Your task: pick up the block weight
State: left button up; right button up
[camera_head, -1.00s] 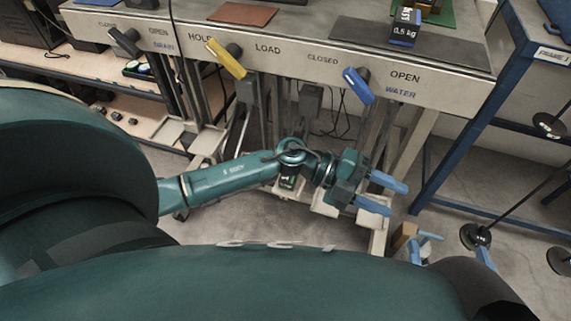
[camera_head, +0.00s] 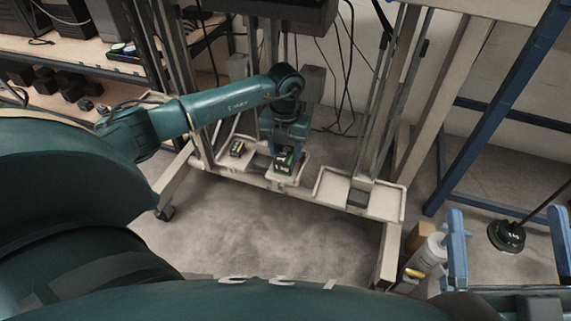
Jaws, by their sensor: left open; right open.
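A small dark block weight (camera_head: 283,160) with a green and white label sits on the middle pale tray of the low stand. My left gripper (camera_head: 287,150) points down right at this block; its fingertips are small and partly hidden, and whether they touch the block cannot be told. A second dark block (camera_head: 237,148) with a yellowish label sits on the tray to the left.
An empty pale tray (camera_head: 384,205) is on the right of the stand. A white bottle (camera_head: 431,254) and a brown box (camera_head: 417,238) stand beside my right gripper. A round black weight (camera_head: 506,236) is at the right. The grey floor in front is open.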

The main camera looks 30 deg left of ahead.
aim_at(286, 154)
pick_arm(q)
notch_tip(286, 154, down, 3)
jog(key=shift+r+b, duration=0.1)
jog(key=shift+b, duration=0.35)
pick_arm(e)
notch_tip(286, 154, up, 2)
jog(key=shift+w+d+n+y, duration=0.1)
jog(key=shift+n+y, duration=0.8)
jog(key=shift+n, duration=0.1)
pick_arm(q)
jog(key=shift+c, duration=0.2)
grip_shut()
